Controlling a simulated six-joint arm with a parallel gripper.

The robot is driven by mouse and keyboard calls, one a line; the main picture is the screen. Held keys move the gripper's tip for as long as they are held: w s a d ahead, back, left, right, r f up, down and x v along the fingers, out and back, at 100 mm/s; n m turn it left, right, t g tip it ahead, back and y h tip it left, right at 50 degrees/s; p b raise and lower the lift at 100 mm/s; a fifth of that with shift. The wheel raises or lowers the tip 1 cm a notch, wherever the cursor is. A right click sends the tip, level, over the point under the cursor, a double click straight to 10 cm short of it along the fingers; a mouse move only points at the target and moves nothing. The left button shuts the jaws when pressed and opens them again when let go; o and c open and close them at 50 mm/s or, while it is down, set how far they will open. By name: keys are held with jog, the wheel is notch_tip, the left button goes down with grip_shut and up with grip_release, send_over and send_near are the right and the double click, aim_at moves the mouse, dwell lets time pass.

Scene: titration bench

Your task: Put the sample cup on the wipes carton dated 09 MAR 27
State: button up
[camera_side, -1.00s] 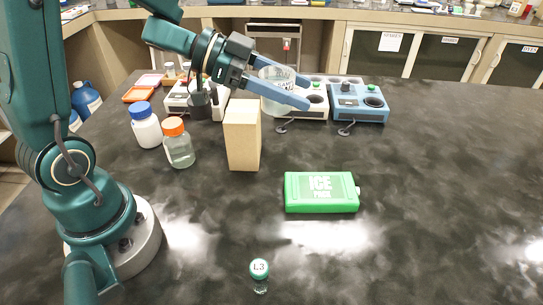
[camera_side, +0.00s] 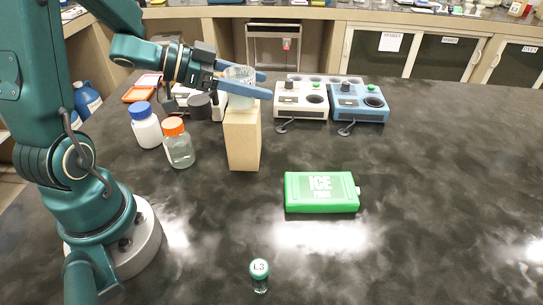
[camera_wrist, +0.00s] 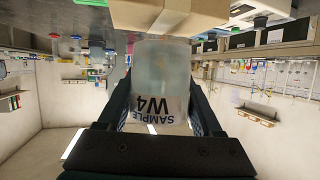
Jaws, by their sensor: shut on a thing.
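The sample cup (camera_side: 240,88) is a translucent pale cup; its label reads SAMPLE W4, upside down in the wrist view (camera_wrist: 158,85). My gripper (camera_side: 264,85) is shut on it, one blue finger on each side. The cup is upright, right at the top of a plain tan carton (camera_side: 243,140), also at the top edge of the wrist view (camera_wrist: 170,14). I cannot tell whether the cup's base touches the carton. No date is legible on the carton, and its other faces are hidden.
An orange-capped bottle (camera_side: 178,145) and a blue-capped white bottle (camera_side: 146,128) stand left of the carton. White (camera_side: 301,100) and blue (camera_side: 359,102) instruments stand behind right. A green ice pack (camera_side: 321,192) and small L3 vial (camera_side: 260,275) lie nearer. The right bench is clear.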

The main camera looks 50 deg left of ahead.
jog(key=shift+f, duration=0.7)
jog(key=shift+f, duration=0.1)
jog(key=o, duration=1.4)
jog(key=shift+o, duration=0.2)
jog(key=shift+s+a+r, duration=0.1)
jog(key=shift+r, duration=0.1)
jog(key=v, duration=0.7)
jog(key=shift+s, duration=0.1)
